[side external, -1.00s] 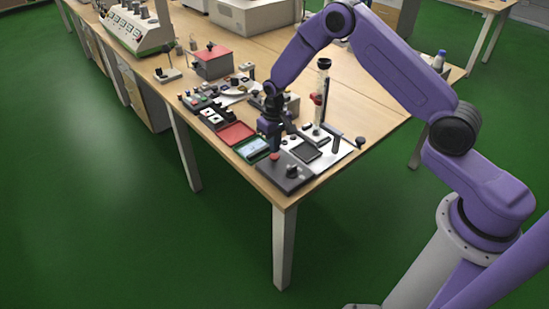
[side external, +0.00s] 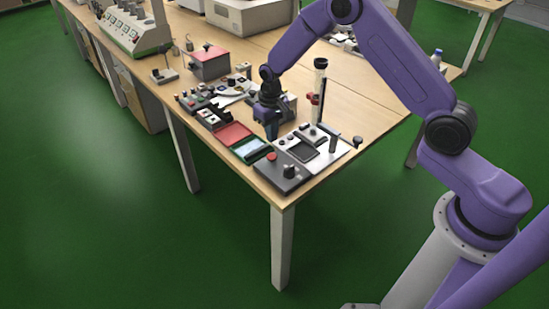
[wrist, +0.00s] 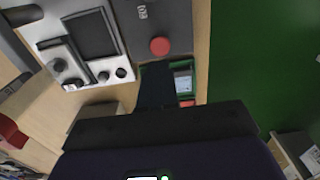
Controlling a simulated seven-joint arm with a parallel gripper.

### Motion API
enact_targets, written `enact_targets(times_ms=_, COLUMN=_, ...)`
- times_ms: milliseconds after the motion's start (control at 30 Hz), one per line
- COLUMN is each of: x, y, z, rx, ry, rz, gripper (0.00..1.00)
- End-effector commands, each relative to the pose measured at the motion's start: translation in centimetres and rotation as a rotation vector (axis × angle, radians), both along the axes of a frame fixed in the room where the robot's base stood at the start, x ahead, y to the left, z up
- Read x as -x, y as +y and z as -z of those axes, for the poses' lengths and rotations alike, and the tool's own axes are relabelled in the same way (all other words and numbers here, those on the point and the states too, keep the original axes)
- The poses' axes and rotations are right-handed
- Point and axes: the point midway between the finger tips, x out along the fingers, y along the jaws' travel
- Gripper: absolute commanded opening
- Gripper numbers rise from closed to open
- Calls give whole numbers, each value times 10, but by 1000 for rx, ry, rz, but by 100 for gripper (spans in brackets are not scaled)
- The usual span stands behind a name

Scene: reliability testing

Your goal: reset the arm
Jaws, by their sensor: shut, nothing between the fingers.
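My gripper (side external: 271,130) is above the table's near end, just behind the dark grey box with a red button (side external: 272,156) and a black knob. Its fingers point down and are shut with nothing between them. In the wrist view the dark fingers of my gripper (wrist: 156,88) cover part of a green-framed panel (wrist: 185,80). The red button (wrist: 160,46) shows just ahead of the fingertips, apart from them.
A white device with a dark screen (side external: 302,153) and an upright post (side external: 318,95) stand to the right. A green tray (side external: 251,149), red tray (side external: 232,134) and red-and-grey box (side external: 209,66) lie left and behind. The table's front edge (side external: 250,186) is close.

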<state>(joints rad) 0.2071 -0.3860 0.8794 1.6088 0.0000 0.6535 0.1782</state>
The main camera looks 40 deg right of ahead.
Motion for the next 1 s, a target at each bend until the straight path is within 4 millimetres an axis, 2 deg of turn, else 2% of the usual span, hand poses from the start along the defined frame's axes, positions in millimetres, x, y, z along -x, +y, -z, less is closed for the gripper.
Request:
enact_targets(times_ms=167, x=11, y=13, z=-17, rx=-1, ry=-4, rz=-52, gripper=0)
enact_targets(times_ms=267, x=29, y=29, z=-39, rx=-2, ry=-8, rz=-125, gripper=0)
enact_targets(times_ms=367, x=55, y=46, z=-64, rx=-3, ry=-11, rz=-216, gripper=0)
enact_targets(times_ms=533, x=108, y=65, z=-101, rx=-5, ry=-14, rz=-367, gripper=0)
enact_targets(times_ms=700, x=166, y=73, z=-132, rx=-7, ry=-18, rz=-518, gripper=0)
enact_targets(times_ms=867, x=224, y=70, z=-154, rx=-10, ry=-21, rz=-661, gripper=0)
enact_targets(times_ms=1000, x=274, y=58, z=-169, rx=-13, ry=-24, rz=-786, gripper=0)
